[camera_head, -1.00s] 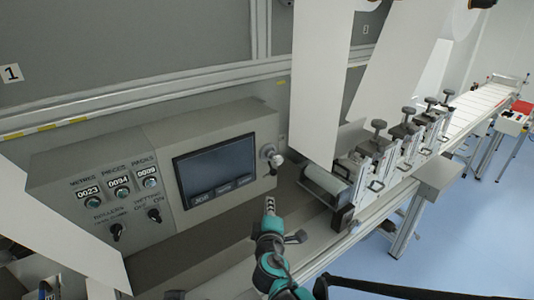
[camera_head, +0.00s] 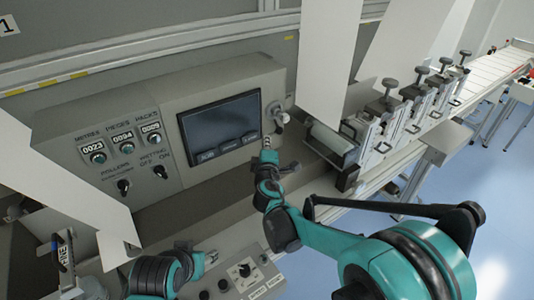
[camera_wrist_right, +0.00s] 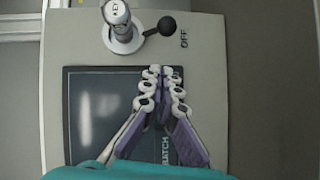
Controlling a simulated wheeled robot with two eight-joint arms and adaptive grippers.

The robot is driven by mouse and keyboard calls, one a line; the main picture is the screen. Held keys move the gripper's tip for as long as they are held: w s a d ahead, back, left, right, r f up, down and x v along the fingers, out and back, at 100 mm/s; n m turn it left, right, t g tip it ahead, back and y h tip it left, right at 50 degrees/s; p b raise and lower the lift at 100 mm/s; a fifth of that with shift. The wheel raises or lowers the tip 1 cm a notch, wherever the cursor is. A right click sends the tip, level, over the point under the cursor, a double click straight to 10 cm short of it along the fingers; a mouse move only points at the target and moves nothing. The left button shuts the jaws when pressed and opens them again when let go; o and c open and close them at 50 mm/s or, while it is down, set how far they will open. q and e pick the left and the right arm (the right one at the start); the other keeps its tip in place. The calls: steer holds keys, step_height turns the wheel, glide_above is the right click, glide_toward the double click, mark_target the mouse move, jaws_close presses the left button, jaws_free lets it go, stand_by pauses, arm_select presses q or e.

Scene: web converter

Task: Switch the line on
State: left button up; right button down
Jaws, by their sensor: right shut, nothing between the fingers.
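The grey control box (camera_head: 160,85) holds a dark screen (camera_head: 220,130) and, at its right end, a switch (camera_head: 277,112) with a silver barrel. In the right wrist view the switch (camera_wrist_right: 120,35) has a lever ending in a black ball (camera_wrist_right: 167,25), beside the word OFF. My right gripper (camera_head: 267,147) is shut and empty, just below the switch. In the wrist view its fingertips (camera_wrist_right: 161,73) are over the screen's top edge, apart from the lever in the picture. My left gripper (camera_head: 200,254) is low, over the lower panel; its opening is unclear.
Counters and knobs (camera_head: 123,186) fill the box's left part. A lower panel (camera_head: 240,280) has another knob. White web sheets (camera_head: 325,60) hang right of the switch, above a roller (camera_head: 330,140) and several clamp units (camera_head: 385,115).

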arm_select(q)
steer(key=shift+f+b, duration=0.55)
steer(key=shift+f, duration=0.15)
arm_select(e)
steer(key=shift+w+d+f, duration=0.15)
steer(key=shift+w+d, duration=0.3)
steer(key=shift+w, duration=0.35)
steer(key=shift+w+d+f, duration=0.15)
steer(key=shift+w+d, duration=0.25)
steer(key=shift+w, duration=0.35)
steer(key=shift+w+d+f, duration=0.15)
steer(key=shift+w+d, duration=0.3)
steer(key=shift+w, duration=0.35)
arm_select(q)
steer(key=shift+d, duration=0.15)
arm_select(e)
steer(key=shift+a, duration=0.1)
